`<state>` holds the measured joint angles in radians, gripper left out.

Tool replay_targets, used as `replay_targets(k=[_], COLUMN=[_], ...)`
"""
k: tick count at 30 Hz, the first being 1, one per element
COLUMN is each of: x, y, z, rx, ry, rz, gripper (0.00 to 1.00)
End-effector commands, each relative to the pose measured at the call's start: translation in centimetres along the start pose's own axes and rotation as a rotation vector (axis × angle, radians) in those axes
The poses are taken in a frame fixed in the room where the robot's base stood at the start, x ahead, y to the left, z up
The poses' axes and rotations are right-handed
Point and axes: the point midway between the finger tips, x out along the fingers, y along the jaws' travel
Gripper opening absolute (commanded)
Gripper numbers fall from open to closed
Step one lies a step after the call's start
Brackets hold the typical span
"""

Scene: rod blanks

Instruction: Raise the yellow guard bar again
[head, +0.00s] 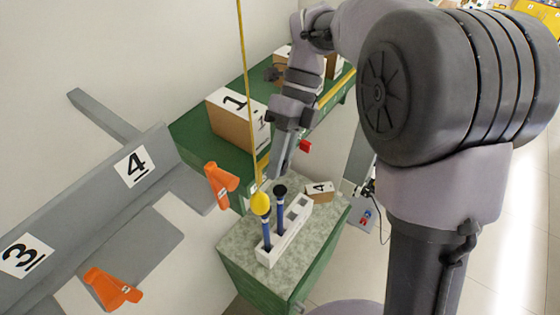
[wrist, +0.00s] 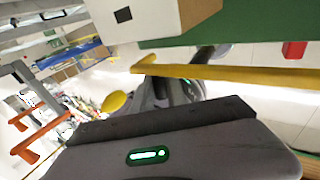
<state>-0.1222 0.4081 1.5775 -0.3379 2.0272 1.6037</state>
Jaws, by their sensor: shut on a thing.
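The yellow guard bar (head: 334,91) runs along the front of the green bench in the head view, with its near end by my gripper. It crosses the wrist view (wrist: 255,75) almost level, from the fingers to the right edge. My gripper (head: 279,170) points down at the bench's near end, above the grey-topped stand. In the wrist view my gripper (wrist: 170,75) is shut on the guard bar close to its end.
A yellow cord with a yellow knob (head: 260,204) hangs close to my gripper. Below, a white holder (head: 268,257) with blue rods stands on the speckled stand (head: 238,240). Box 1 (head: 233,121) sits on the bench (head: 190,140). Orange clamps (head: 220,185) are at the left.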

Motion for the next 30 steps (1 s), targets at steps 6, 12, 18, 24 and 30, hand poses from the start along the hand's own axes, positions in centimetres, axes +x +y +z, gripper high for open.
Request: replay_targets(k=[6,12,18,24,30], x=[0.1,0.1,0.0,-0.9,-5.1], y=[0.0,0.0,0.0,-0.1,-0.1], z=[0.0,0.0,0.0,0.0,0.1], rx=[0.001,0.000,-0.001,-0.002,0.000], ry=[0.002,0.001,0.000,-0.001,-0.002], rz=[0.000,0.000,0.000,-0.001,-0.002], gripper=[0.00,0.39,0.39,0.39,0.39])
